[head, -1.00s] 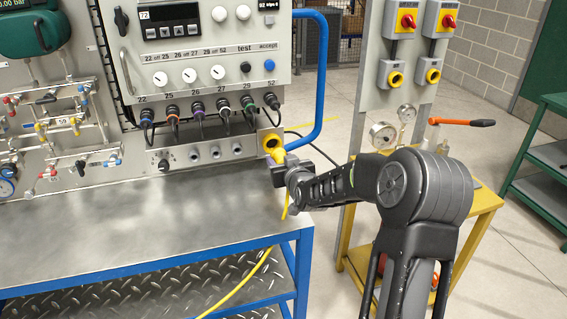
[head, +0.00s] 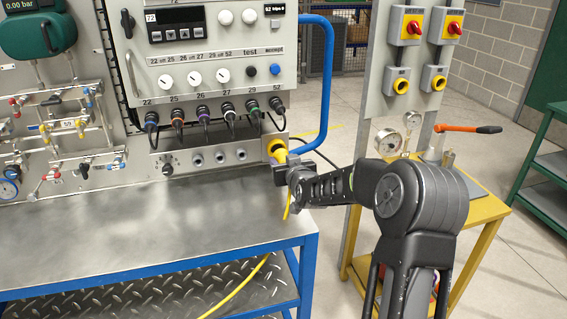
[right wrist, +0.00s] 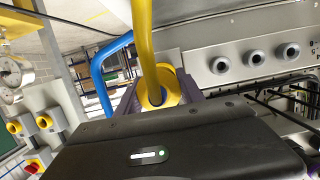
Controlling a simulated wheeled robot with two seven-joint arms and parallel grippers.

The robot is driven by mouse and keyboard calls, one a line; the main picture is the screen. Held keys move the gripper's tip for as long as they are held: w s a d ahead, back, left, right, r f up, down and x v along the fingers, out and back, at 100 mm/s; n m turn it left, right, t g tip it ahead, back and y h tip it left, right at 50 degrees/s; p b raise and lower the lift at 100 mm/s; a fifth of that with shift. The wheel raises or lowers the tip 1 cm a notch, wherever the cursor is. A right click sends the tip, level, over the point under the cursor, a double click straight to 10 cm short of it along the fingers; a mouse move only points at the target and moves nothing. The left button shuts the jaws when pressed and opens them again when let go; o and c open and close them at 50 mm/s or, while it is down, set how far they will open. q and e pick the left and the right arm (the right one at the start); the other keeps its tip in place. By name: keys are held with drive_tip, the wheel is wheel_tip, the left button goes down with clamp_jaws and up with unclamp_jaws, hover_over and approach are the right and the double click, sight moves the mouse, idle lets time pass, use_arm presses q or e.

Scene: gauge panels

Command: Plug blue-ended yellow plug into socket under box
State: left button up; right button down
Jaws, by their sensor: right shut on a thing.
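The yellow plug (head: 280,156) is at the yellow-ringed socket (head: 271,143) on the right end of the grey strip under the control box (head: 210,60). My right gripper (head: 283,169) is shut on the plug. In the right wrist view the plug (right wrist: 152,92) sits between the fingers, in front of the yellow socket ring (right wrist: 172,82). The plug overlaps the socket opening, and I cannot tell how deep it is in. Its blue end is not clearly visible. A yellow cable (right wrist: 143,35) runs from the plug. My left gripper is not in view.
Several black plugs with cables hang under the box, left of the socket. A blue tube rail (head: 328,85) curves close by on the right. The steel bench top (head: 150,225) below is clear. A yellow stand (head: 480,212) with a gauge and orange-handled lever is at right.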

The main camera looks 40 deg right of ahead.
drive_tip(key=shift+w+d+b, duration=0.1)
drive_tip(key=shift+w+b, duration=0.4)
drive_tip(key=shift+b, duration=0.8)
idle(0.7)
drive_tip(key=shift+w+d+b, duration=0.3)
drive_tip(key=shift+w+b, duration=0.15)
drive_tip(key=shift+w, duration=0.25)
idle(1.4)
drive_tip(key=c, duration=0.7)
unclamp_jaws()
drive_tip(key=shift+o, duration=0.2)
drive_tip(key=shift+s, duration=0.1)
drive_tip(key=b+v, duration=0.2)
drive_tip(key=v, duration=0.4)
drive_tip(key=shift+s+a+r, duration=0.1)
drive_tip(key=shift+s, duration=0.1)
drive_tip(key=shift+s+a+r, duration=0.15)
drive_tip(key=shift+s+a, duration=0.1)
drive_tip(key=shift+s, duration=0.3)
